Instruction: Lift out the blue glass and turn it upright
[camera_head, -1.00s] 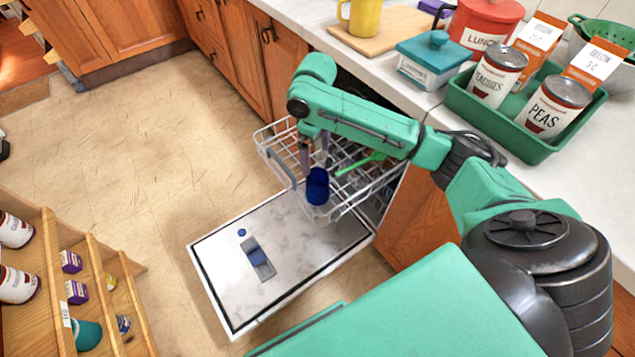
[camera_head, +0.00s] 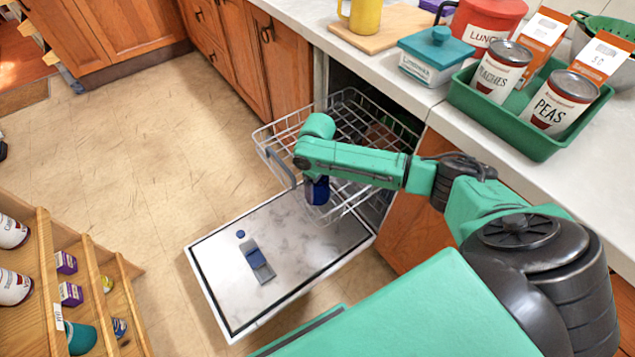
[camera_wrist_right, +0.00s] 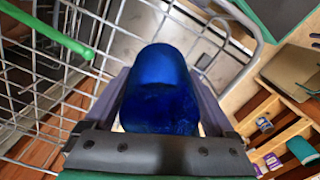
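The blue glass (camera_head: 318,190) is near the front corner of the pulled-out wire rack (camera_head: 272,134). In the right wrist view the glass (camera_wrist_right: 160,88) shows its closed, rounded end, so it looks mouth down. My right gripper (camera_wrist_right: 157,105) has one finger on each side of the glass, both very close to it. I cannot tell whether they press on it. In the head view my right wrist hangs just above the glass and hides its upper part and most of the fingers. My left gripper is not in view.
The open dishwasher door (camera_head: 310,240) lies below the rack. A green utensil (camera_wrist_right: 45,28) crosses the rack beside my gripper. The counter (camera_head: 600,165) bears a green tray (camera_head: 535,147) with cans, right of the rack. A wooden shelf (camera_head: 85,250) stands at lower left. Floor is clear between.

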